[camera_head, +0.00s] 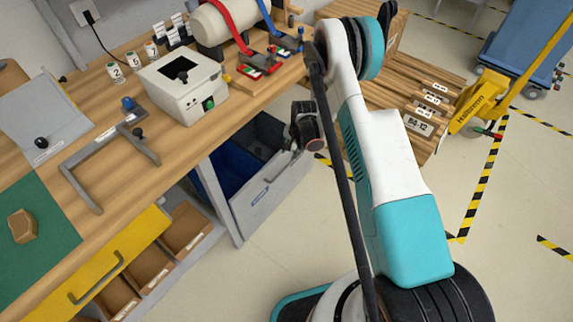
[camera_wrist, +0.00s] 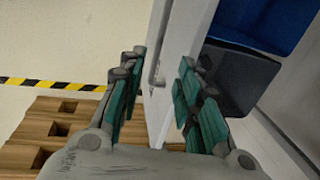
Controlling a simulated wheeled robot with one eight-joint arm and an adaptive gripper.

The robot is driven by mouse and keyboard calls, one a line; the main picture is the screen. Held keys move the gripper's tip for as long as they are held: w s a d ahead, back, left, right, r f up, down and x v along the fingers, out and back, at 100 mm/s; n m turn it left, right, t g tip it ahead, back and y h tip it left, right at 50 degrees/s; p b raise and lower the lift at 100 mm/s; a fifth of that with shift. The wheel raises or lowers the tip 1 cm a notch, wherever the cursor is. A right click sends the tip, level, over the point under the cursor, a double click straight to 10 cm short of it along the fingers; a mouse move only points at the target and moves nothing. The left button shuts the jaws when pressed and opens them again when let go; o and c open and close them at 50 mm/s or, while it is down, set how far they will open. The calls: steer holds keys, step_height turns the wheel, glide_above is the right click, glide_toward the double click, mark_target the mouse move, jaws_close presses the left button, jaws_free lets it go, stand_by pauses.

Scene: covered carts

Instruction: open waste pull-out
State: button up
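The waste pull-out is a light grey front panel (camera_head: 268,192) under the workbench. It stands out from the bench, with a blue bin (camera_head: 232,165) and a dark bin (camera_head: 262,137) showing behind it. My gripper (camera_head: 301,130) is at the panel's far end. In the wrist view the panel (camera_wrist: 180,50) rises between the spread fingers of my gripper (camera_wrist: 163,65), with its handle (camera_wrist: 157,80) close to the left fingers. The blue bin (camera_wrist: 250,22) and dark bin (camera_wrist: 238,75) are at right. I cannot tell whether any finger touches the panel.
The workbench (camera_head: 120,165) carries a white box (camera_head: 182,85), a grey frame (camera_head: 80,180) and clamps. A yellow drawer (camera_head: 105,268) is left of the pull-out. A wooden pallet stack (camera_head: 395,95) and a yellow pallet truck (camera_head: 480,100) stand beyond my arm. Floor in front is clear.

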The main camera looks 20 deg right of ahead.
mark_target(286, 167)
steer(key=f+b, duration=0.1)
steer(key=f, duration=0.3)
steer(key=w+a+f+b, duration=0.1)
steer(key=f+b, duration=0.1)
steer(key=f, duration=0.2)
steer(key=w+f+b, duration=0.1)
steer(key=f, duration=0.3)
steer(key=shift+a+f, duration=0.25)
jaws_close()
